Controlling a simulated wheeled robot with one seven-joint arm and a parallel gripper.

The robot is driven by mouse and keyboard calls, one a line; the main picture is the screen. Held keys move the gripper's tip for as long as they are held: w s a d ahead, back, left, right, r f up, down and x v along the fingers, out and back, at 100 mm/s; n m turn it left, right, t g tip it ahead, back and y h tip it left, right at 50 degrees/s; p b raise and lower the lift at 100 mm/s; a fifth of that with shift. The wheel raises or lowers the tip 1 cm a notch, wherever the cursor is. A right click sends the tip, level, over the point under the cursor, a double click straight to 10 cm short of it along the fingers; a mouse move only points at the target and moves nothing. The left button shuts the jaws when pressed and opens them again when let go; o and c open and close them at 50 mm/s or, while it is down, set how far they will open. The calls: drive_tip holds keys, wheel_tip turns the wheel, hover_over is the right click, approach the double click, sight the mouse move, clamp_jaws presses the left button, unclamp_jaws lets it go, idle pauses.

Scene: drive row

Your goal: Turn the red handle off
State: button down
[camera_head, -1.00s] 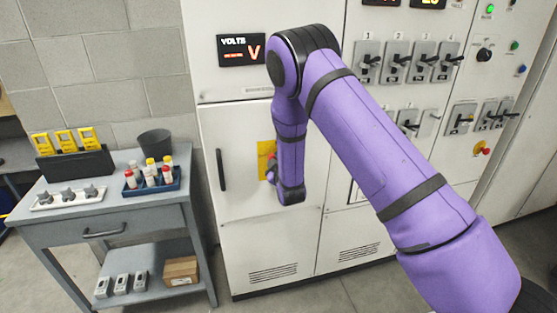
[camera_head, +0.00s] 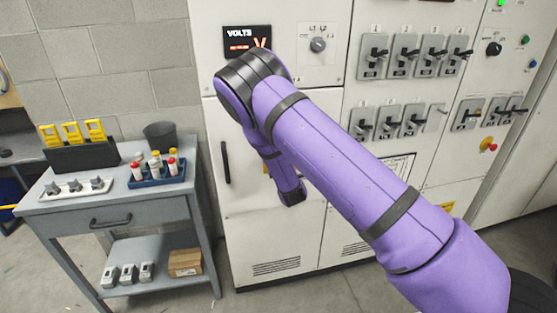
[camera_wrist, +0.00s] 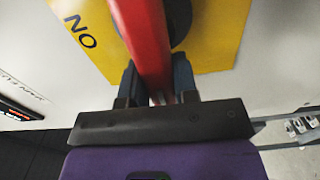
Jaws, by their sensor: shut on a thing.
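The red handle (camera_wrist: 146,38) stands out from a round dark hub (camera_wrist: 178,20) on a yellow plate (camera_wrist: 215,40) in the wrist view. My gripper (camera_wrist: 156,78) is shut on the red handle, with one dark finger on each side of it. The plate carries the black letters "NO"; the rest of its text is out of view or covered. In the head view my purple arm hides the gripper and the handle. Only a sliver of the yellow plate (camera_head: 265,168) shows beside the arm, on the white cabinet door.
The white cabinet (camera_head: 270,225) has a black door pull (camera_head: 226,162), a volts display (camera_head: 247,41), a rotary selector (camera_head: 318,45) and several lever switches (camera_head: 402,56).

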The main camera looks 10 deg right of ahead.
drive_tip(key=shift+f, duration=0.1)
idle(0.5)
drive_tip(key=c, duration=0.9)
unclamp_jaws()
drive_tip(key=s, duration=1.1)
